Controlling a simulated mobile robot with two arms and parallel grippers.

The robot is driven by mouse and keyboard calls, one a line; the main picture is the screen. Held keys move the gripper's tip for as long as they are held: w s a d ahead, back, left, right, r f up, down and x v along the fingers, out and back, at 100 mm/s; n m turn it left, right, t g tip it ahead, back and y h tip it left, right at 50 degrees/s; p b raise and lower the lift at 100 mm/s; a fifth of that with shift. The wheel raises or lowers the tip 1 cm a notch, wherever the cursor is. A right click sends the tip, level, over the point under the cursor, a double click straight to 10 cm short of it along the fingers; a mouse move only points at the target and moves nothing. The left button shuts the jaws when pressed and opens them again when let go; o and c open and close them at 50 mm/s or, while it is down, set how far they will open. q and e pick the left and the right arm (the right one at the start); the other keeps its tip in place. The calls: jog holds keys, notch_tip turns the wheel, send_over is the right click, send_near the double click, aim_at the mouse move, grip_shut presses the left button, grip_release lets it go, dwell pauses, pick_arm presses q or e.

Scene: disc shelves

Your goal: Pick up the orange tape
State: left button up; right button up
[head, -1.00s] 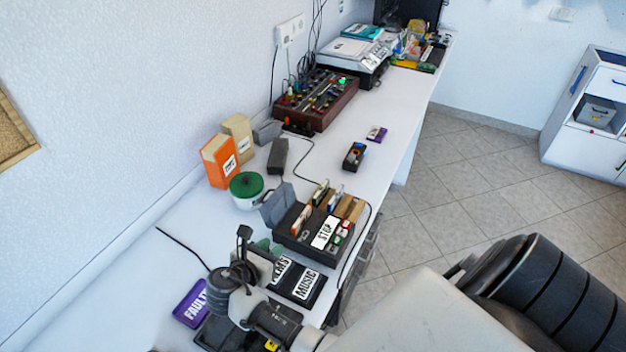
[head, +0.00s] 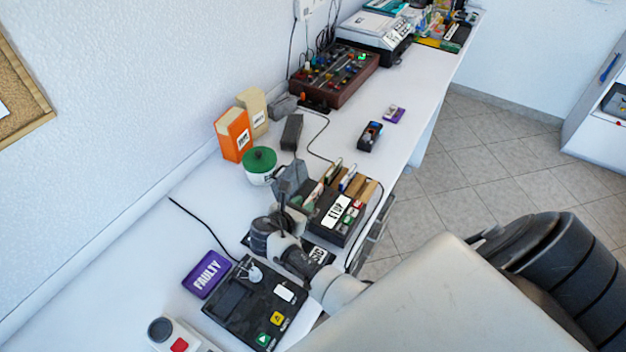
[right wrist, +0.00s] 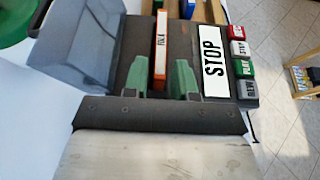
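The orange tape (right wrist: 159,50) is a thin upright cassette with an orange edge and a white label. In the right wrist view it stands in the dark player box, left of the white STOP label (right wrist: 214,62). It also shows in the head view (head: 312,196), partly hidden by my arm. My right gripper (right wrist: 161,80) is open, with one green finger on each side of the tape's near end. I cannot tell whether the fingers touch it. In the head view its fingers are mostly hidden. My left gripper is not in view.
The box's raised grey lid (right wrist: 85,45) stands close left of the fingers. Several buttons (right wrist: 242,68) line its right side. Other tapes and wooden pieces (head: 365,190) are behind. A green-lidded pot (head: 259,163) is to the left. A black panel (head: 255,305) lies nearer.

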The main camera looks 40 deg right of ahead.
jog(key=shift+w+d+f, duration=0.1)
jog(key=shift+d, duration=0.15)
grip_shut()
